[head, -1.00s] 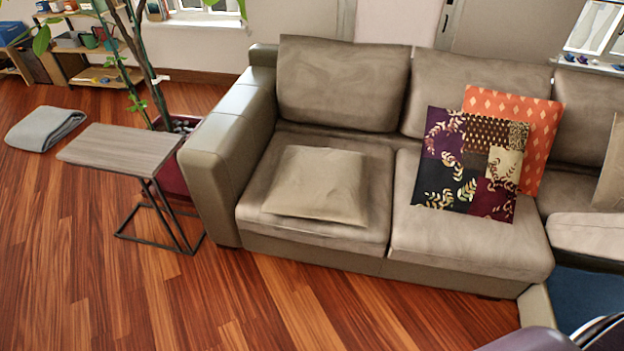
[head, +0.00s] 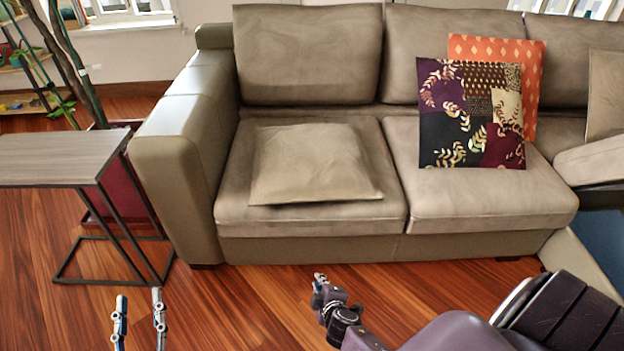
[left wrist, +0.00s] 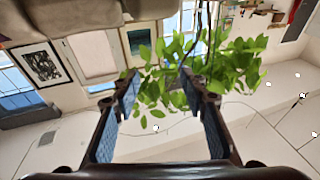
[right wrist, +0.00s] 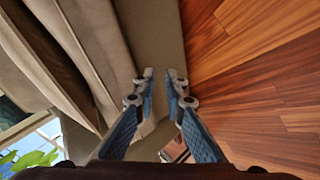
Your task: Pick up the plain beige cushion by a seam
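The plain beige cushion (head: 312,163) lies flat on the left seat of the beige sofa (head: 310,220) in the head view, clear of both grippers. My left gripper (head: 139,312) is at the lower left of the head view, in front of the sofa. It is open and empty in the left wrist view (left wrist: 158,80), which looks toward a plant and the walls. My right gripper (head: 319,282) is low in front of the sofa, below the cushion in the picture. Its fingers stand a little apart and empty in the right wrist view (right wrist: 162,73).
A patterned cushion (head: 470,115) and an orange cushion (head: 530,60) lean on the middle backrest. Another beige cushion (head: 604,95) is at the right. A side table (head: 50,158) stands left of the sofa armrest (head: 175,160). Wooden floor (head: 240,300) is in front.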

